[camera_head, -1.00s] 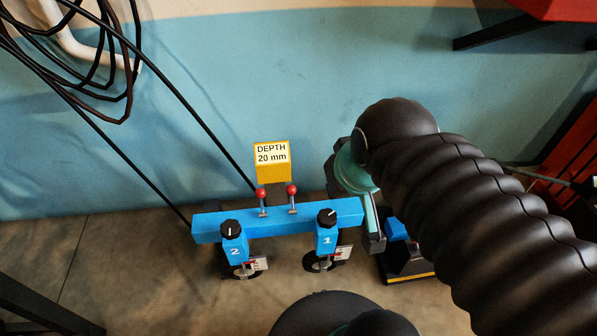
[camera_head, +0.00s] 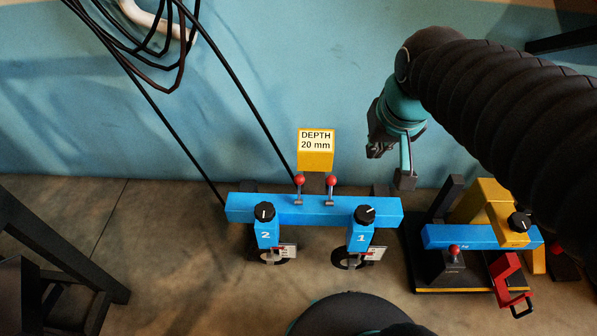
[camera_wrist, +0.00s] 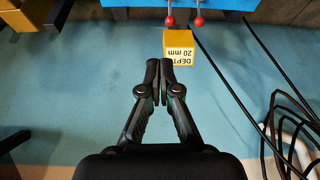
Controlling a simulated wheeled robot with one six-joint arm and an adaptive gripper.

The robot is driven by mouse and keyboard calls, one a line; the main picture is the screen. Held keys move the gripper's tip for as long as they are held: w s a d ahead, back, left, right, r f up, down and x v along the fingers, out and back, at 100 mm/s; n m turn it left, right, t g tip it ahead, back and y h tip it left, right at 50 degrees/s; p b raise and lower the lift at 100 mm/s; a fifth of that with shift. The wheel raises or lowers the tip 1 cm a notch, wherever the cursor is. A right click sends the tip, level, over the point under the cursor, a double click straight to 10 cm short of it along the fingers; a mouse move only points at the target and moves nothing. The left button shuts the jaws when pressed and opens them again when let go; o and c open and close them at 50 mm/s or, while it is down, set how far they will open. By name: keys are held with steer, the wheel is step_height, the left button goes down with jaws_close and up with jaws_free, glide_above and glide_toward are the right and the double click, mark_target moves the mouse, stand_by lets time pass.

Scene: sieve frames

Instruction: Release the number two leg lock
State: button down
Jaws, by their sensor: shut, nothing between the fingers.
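A blue beam (camera_head: 334,210) stands on two legs with white numbers. The number two leg (camera_head: 265,236) is on the left, with a black knob (camera_head: 264,212) on top whose white mark points away from me. The number one leg (camera_head: 360,238) is on the right, with its own black knob (camera_head: 365,215) turned to another angle. Two red-ball levers (camera_head: 300,181) stand on the beam. My gripper (camera_head: 404,178) is above and beyond the beam's right end, apart from it. In the wrist view my gripper (camera_wrist: 162,64) is shut and empty, its fingertips together.
A yellow block (camera_head: 315,160) marked "DEPTH 20 mm" stands behind the beam. Black cables (camera_head: 150,85) hang at the left, two running down to the beam. A black-based stand (camera_head: 425,270) with blue, yellow and red parts is close on the right. Open floor (camera_head: 165,250) lies left.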

steer(key=g+b, duration=0.2)
steer(key=b, duration=0.2)
glide_above(299, 189)
steer(key=s+d, duration=0.2)
steer(key=d, duration=0.5)
steer(key=s+x, duration=0.2)
steer(key=x, duration=0.6)
steer(key=w+a+f+n+g+b, duration=0.1)
steer(key=w+a+f+b, duration=0.1)
steer(key=w+a+f, duration=0.5)
step_height(299, 189, down, 4)
steer(key=w, duration=0.2)
steer(key=shift+w+f+b, duration=0.25)
steer(key=shift+w+b, duration=0.05)
steer(key=shift+w, duration=0.05)
step_height(299, 189, down, 9)
steer(key=s+b, duration=0.2)
steer(key=s, duration=0.1)
steer(key=shift+r, duration=0.1)
